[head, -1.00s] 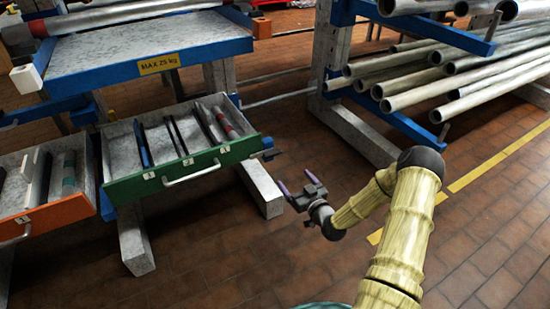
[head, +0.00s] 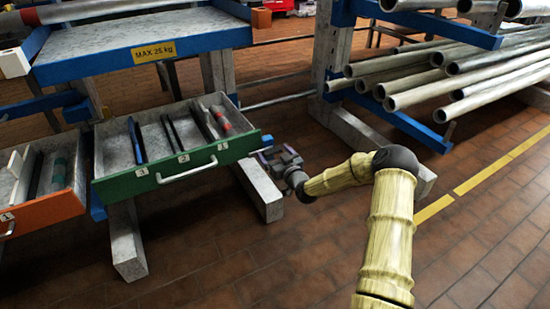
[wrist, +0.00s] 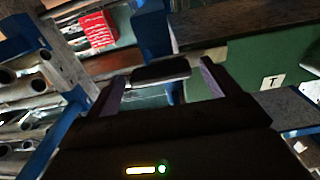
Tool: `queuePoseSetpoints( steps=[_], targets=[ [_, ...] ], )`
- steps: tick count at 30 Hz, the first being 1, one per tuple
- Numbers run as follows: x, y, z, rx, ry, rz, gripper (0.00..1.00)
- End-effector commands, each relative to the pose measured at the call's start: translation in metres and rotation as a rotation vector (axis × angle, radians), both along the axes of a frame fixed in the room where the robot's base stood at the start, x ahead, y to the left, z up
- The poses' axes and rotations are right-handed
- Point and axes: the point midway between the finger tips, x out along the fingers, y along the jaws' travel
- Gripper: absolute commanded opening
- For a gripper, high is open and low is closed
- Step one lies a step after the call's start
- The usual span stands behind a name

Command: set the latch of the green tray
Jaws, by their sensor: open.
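The green tray (head: 125,186) hangs pulled out under the blue bench, and its green front fills the right of the wrist view (wrist: 245,62). My gripper (head: 273,153) is open at the right end of that front, beside the tray. In the wrist view, a dark block (wrist: 160,72) with a pale edge, seemingly the latch, shows between my two purple fingers (wrist: 161,88). I cannot tell whether the fingers touch it. In the head view my gripper covers most of the latch, so its setting cannot be read.
An orange tray (head: 45,211) hangs to the left. A grey rack foot (head: 262,190) stands below my gripper. A rack of metal pipes (head: 430,93) is behind and right. The brick floor in front is clear.

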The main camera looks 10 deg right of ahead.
Motion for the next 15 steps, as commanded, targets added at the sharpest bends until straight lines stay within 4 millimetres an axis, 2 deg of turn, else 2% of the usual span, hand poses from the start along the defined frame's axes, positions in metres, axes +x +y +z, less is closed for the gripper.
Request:
queuePoseSetpoints(
  steps=[7,15],
  targets=[
    [0.0004,0.0001,0.0006,0.0,0.0,0.0,0.85],
    [0.0003,-0.0001,0.0003,0.0,0.0,0.0,0.32]
  ],
)
